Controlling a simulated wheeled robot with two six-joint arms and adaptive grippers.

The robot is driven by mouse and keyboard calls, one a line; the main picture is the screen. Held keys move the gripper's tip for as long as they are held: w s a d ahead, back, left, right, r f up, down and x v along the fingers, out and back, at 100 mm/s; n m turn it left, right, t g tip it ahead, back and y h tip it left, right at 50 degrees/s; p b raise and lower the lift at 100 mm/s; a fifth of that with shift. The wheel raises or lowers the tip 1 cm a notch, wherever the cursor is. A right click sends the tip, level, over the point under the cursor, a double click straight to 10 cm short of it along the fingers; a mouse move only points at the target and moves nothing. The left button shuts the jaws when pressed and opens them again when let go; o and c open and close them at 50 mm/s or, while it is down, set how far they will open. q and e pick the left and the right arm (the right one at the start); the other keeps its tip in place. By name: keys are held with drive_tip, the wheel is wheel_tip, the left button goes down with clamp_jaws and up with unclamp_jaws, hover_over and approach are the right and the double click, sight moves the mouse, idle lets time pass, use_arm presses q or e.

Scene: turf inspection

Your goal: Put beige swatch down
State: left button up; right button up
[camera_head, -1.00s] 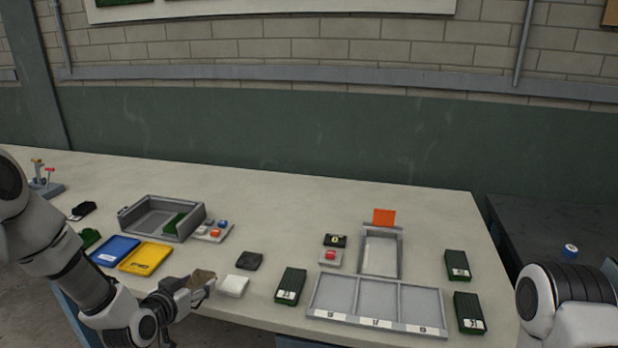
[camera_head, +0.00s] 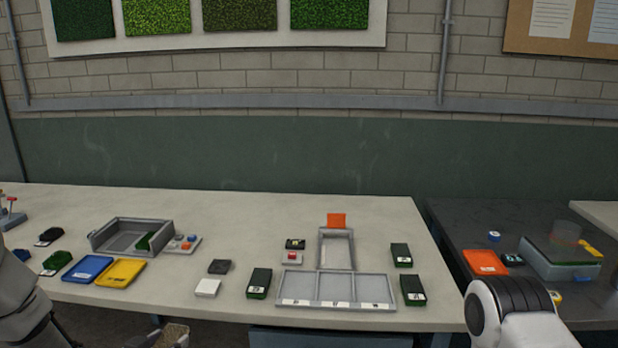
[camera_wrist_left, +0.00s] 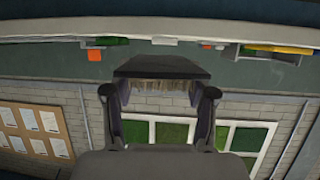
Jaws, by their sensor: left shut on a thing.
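The beige swatch (camera_head: 175,334) shows at the bottom edge of the head view, partly cut off, in front of the table's front edge. In the left wrist view the swatch (camera_wrist_left: 160,67) shows its dark backing, with a fringe of beige fibres below. My left gripper (camera_wrist_left: 155,95) is shut on it, one finger at each side. In the head view that gripper (camera_head: 168,341) is mostly cut off by the bottom edge. My right gripper is out of view; only my right arm shows at the lower right.
A white block (camera_head: 207,287) and a dark block (camera_head: 219,266) lie near the front edge. A three-compartment tray (camera_head: 335,304) holds no swatches. Blue (camera_head: 87,268) and yellow (camera_head: 120,272) trays lie left. Several green swatches are about. The table's back strip is clear.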

use_arm(q)
drive_tip(key=s+d+f, duration=0.1)
drive_tip(key=d+f, duration=0.1)
drive_tip(key=d, duration=0.4)
drive_tip(key=s+d+f, duration=0.1)
drive_tip(key=d+f, duration=0.2)
drive_tip(key=d, duration=0.3)
drive_tip(key=s+a+n+y, duration=0.1)
drive_tip(key=s+n+y, duration=0.1)
drive_tip(key=s, duration=0.5)
drive_tip(key=shift+s+a+f, duration=0.3)
drive_tip(key=shift+f, duration=0.15)
